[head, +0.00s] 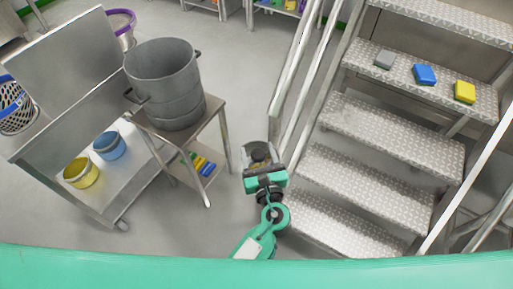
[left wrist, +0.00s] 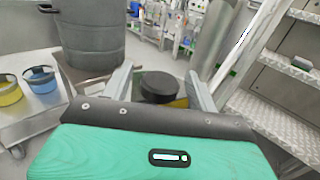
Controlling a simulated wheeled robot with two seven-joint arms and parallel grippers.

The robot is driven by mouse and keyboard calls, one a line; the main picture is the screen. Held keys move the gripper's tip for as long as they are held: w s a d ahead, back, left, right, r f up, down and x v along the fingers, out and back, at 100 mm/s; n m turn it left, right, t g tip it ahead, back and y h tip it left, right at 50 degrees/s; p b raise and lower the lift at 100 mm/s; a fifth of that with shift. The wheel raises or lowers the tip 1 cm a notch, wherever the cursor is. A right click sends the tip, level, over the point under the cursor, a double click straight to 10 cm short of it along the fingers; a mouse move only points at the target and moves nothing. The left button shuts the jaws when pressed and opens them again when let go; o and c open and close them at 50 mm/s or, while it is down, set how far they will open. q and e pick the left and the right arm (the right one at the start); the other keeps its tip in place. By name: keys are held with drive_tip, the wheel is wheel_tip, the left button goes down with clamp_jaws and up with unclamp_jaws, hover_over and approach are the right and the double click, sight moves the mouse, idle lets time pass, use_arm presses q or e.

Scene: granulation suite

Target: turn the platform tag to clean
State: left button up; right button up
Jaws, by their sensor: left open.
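My left gripper (head: 259,160) is open and reaches away from me beside the foot of the steps. In the left wrist view its two fingers (left wrist: 158,72) stand apart, with a round black knob-like piece (left wrist: 160,86) between them. Some yellow shows under and beside this piece. In the head view the dark piece (head: 258,151) shows at the fingertips, in front of a grey backing. It may be the platform tag, but no lettering is readable and I cannot tell which way it is turned. I cannot tell whether the fingers touch it. My right gripper is not in view.
The metal steps (head: 395,136) rise at the right, with grey, blue (head: 425,75) and yellow (head: 465,91) blocks on one tread. A large grey pot (head: 163,75) stands on a small table at the left. A steel cart (head: 135,165) holds yellow and blue buckets.

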use_arm(q)
drive_tip(key=b+v, duration=0.1)
drive_tip(key=v, duration=1.1)
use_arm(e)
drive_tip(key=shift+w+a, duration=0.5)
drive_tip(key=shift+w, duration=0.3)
